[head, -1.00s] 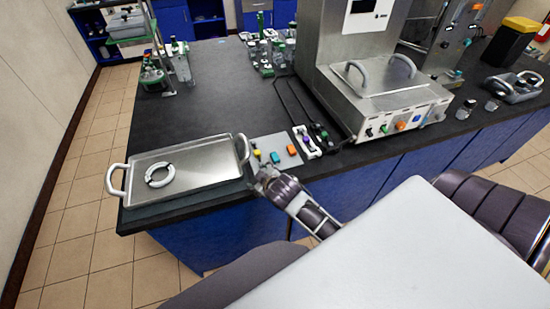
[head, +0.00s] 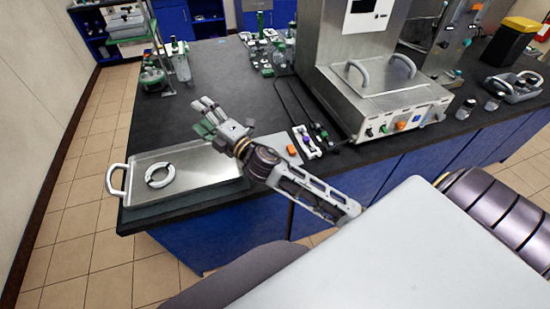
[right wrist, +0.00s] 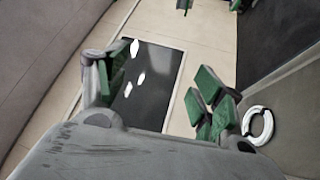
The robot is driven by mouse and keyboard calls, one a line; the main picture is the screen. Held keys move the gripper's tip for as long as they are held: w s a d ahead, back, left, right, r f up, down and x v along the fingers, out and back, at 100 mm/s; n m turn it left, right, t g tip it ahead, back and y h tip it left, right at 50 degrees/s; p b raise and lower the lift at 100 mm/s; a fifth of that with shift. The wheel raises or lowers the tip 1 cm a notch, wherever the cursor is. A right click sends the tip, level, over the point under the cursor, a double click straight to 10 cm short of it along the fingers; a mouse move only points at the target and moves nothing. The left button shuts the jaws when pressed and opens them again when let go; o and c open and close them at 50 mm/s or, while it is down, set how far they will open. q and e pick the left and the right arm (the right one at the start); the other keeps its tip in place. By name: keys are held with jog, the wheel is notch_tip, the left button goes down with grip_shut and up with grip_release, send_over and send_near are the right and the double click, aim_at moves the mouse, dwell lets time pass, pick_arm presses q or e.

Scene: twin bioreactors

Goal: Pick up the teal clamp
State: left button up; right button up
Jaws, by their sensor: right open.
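The teal clamp does not show in either view now; in the head view my right wrist and forearm cover part of the small grey mat (head: 296,159). An orange clamp (head: 291,149) still shows on that mat. My right gripper (head: 206,116) is raised over the back edge of the metal tray, left of the mat, fingers pointing to the upper left. Its green-padded fingers also show in the right wrist view (right wrist: 155,88), spread wide with nothing between them. My left gripper is not in view.
The metal tray (head: 208,176) holds a white ring (head: 160,177), which also shows in the right wrist view (right wrist: 258,125). A small white rack (head: 307,145) and a steel machine (head: 385,100) stand to the right.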

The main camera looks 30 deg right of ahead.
jog(key=s+a+f+n+g+y, duration=0.15)
jog(key=a+n+g+y, duration=0.45)
jog(key=n, duration=0.6)
jog(key=s+a+r+n+g+y, duration=0.1)
jog(key=s+a+n+g+y, duration=0.3)
jog(key=n+g, duration=0.5)
jog(key=d+f+n+g+h, duration=0.3)
jog(key=d+f+n+h, duration=0.45)
jog(key=f+n, duration=0.2)
jog(key=w+d+f+g+h, duration=0.1)
jog(key=d+h, duration=0.8)
jog(key=d, duration=1.4)
jog(key=shift+n, duration=0.45)
jog(key=shift+w+d+f+h, duration=0.1)
jog(key=shift+h, duration=0.15)
